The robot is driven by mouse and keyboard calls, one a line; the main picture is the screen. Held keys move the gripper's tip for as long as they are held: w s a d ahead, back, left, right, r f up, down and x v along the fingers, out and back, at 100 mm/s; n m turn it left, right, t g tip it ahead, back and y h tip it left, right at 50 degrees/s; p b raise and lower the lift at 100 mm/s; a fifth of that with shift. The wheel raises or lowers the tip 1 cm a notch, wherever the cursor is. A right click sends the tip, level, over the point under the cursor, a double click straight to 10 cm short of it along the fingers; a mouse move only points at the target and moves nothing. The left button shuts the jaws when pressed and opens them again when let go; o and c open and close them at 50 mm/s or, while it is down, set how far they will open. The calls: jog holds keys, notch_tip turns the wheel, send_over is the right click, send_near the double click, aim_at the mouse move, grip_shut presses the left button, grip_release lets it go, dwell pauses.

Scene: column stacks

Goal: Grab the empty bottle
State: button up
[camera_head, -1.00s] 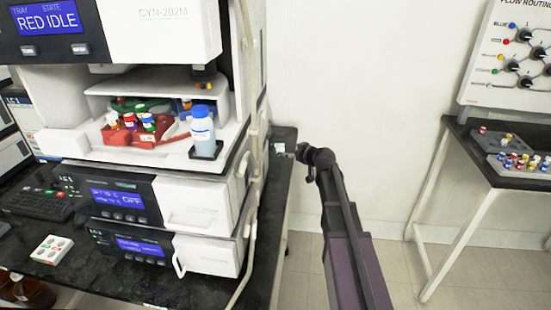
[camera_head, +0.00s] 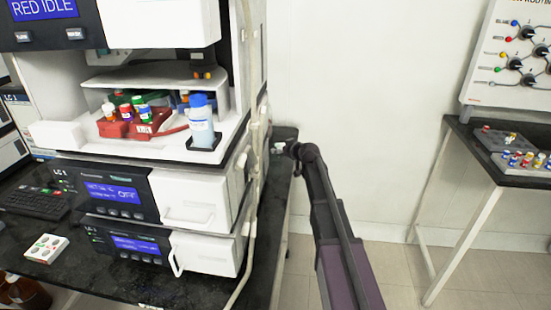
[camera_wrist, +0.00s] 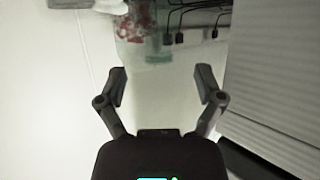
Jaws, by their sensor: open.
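A bottle (camera_head: 201,127) with a blue cap and pale label stands upright in a small dark holder at the right front edge of the white instrument's open bay. I cannot tell whether it is empty. Brown bottles (camera_head: 27,294) stand partly cut off at the lower left; their contents cannot be seen. My gripper (camera_wrist: 162,85) is open in the wrist view, with nothing between its fingers. In the head view my arm reaches past the bench's right end, apart from the blue-capped bottle. A blurred, pale green, see-through shape (camera_wrist: 158,50) lies ahead of the fingers.
The stacked instrument modules (camera_head: 125,195) stand on a dark bench (camera_head: 165,288). A red tray (camera_head: 118,129) holds several capped vials in the bay. A small white block (camera_head: 45,248) lies on the bench. A second table (camera_head: 490,160) with vials stands right. Floor shows between them.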

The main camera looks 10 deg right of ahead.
aim_at(277, 147)
jog(key=shift+w, duration=0.1)
jog(key=shift+b+x, duration=0.95)
jog(key=shift+x, duration=1.6)
jog(key=shift+r, duration=0.1)
grip_shut()
